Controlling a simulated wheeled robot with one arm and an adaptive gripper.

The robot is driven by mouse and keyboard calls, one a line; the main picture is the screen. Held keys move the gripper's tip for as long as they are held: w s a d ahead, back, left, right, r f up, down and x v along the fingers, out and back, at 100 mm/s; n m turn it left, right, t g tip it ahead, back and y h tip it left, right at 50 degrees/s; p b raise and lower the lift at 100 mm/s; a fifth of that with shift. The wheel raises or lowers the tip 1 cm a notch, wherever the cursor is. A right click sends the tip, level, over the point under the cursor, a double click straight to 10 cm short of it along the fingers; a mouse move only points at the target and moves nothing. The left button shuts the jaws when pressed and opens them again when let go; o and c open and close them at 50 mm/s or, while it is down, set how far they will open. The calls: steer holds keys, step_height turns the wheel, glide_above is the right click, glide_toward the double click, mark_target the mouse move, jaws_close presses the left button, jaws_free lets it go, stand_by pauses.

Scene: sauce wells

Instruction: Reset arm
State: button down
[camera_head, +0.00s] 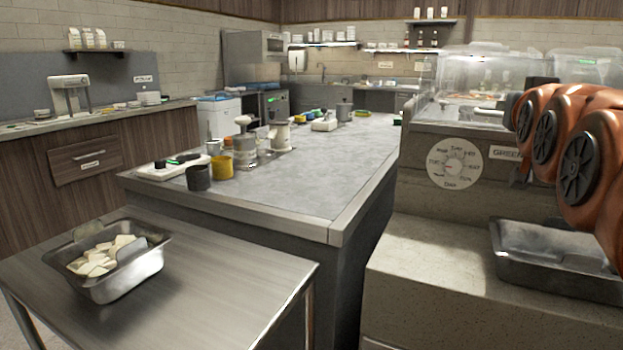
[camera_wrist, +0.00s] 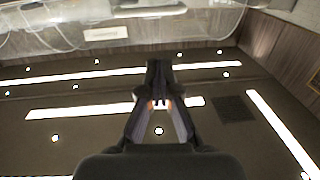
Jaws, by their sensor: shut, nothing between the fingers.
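My arm (camera_head: 565,130) shows at the right edge of the head view as orange links with dark round joint covers. It is folded close in front of the glass-covered counter. I cannot make out the fingertips in the head view. In the wrist view my gripper (camera_wrist: 159,100) points at the ceiling (camera_wrist: 90,88), with its fingers together and empty. Ceiling lights show around the fingers, and nothing touches them.
A metal pan (camera_head: 560,258) sits on the counter under my arm. Left of it is a dial sign (camera_head: 455,163). A grey island (camera_head: 330,160) holds jars and containers. A steel table (camera_head: 215,295) at front left bears a tray (camera_head: 125,285) of pale blocks.

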steer(key=s+a+f+n+g+y+p, duration=0.2)
steer(key=s+a+f+g+y+p, duration=0.3)
steer(key=s+a+f+g+p, duration=0.9)
steer(key=s+r+n+g+p, duration=0.1)
steer(key=s+g+p, duration=0.1)
steer(key=s+p, duration=0.7)
steer(key=s+r+n+g+y+p, duration=0.1)
steer(key=s+r+g+p, duration=0.1)
steer(key=s+p, duration=0.7)
steer(key=shift+s+a+r, duration=0.25)
steer(key=shift+a+r, duration=0.05)
steer(key=shift+a, duration=0.15)
